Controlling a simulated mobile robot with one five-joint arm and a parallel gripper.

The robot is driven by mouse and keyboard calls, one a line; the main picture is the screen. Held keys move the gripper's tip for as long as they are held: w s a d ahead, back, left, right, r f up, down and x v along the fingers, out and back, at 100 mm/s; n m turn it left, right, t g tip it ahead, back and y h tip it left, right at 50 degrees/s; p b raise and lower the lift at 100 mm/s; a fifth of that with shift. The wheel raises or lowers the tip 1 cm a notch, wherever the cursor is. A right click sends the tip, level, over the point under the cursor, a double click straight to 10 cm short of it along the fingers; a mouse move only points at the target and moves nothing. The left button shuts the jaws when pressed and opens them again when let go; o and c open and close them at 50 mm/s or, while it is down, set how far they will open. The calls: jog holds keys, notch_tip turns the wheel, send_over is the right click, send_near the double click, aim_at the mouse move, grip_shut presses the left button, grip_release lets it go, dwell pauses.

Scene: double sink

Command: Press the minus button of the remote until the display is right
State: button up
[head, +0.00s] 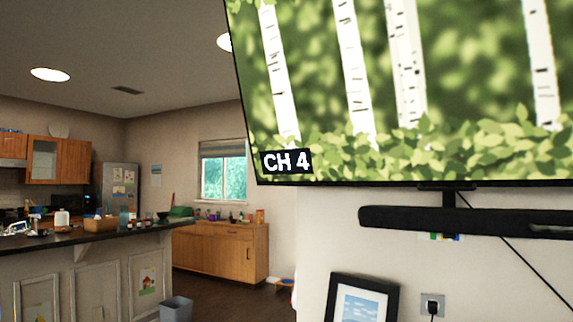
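The display is a large wall-mounted screen (420,80) at the upper right of the head view. It shows a drawing of white birch trunks and green leaves. A black label (287,162) at its lower left reads "CH 4" in white. The screen's top and right parts run out of the picture. The remote and its minus button are not in view. My gripper is not in view either.
A black soundbar (470,220) hangs below the screen, above a framed picture (362,300) and a wall socket (432,304). A kitchen counter (90,235) with several items stands at left. A wooden cabinet (225,250) stands below the window, near a grey bin (176,309).

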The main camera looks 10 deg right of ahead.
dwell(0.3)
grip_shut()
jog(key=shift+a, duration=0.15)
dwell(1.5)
